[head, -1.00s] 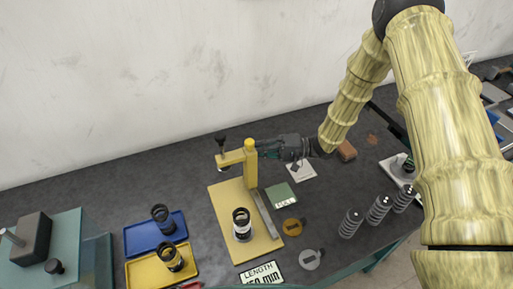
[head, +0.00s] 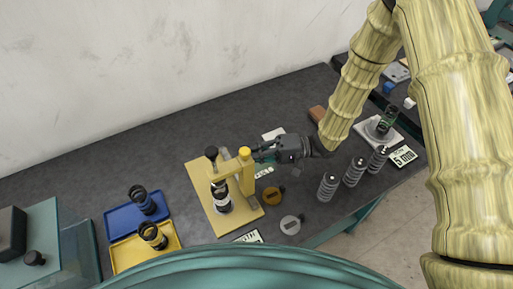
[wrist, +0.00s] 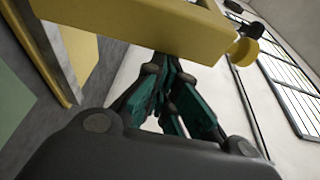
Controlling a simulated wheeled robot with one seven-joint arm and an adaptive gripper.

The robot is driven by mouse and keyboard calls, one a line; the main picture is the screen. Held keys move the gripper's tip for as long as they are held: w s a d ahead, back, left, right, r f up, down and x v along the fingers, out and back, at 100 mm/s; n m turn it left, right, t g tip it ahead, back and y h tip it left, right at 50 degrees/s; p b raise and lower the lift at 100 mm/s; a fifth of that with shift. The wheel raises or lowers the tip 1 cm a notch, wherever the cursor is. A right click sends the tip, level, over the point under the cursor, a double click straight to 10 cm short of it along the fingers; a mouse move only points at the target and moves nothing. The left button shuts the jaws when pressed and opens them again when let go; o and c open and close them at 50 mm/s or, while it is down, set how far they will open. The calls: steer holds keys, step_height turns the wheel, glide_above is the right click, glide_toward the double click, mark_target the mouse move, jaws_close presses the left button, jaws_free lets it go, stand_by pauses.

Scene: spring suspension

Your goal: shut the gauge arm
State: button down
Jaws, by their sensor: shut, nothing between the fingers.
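The gauge arm (head: 229,169) is a yellow bar that reaches left from a yellow-capped post (head: 246,178). A black knob (head: 211,153) stands at its free end. A dark spring (head: 222,198) stands upright on the tan base board (head: 200,178), and the arm's free end appears above it. My gripper (head: 258,150) is shut and empty, close to the right of the post top. In the wrist view the closed fingers (wrist: 172,88) lie close to the yellow arm (wrist: 135,28); whether they touch it is unclear.
A blue tray (head: 122,225) and a yellow tray (head: 125,253) with black springs lie at the left. Several grey springs (head: 328,187) stand at the right. Round discs (head: 290,225) lie in front.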

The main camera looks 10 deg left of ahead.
steer(key=shift+s+d+f, duration=0.1)
steer(key=shift+s+f, duration=0.1)
steer(key=shift+s, duration=0.05)
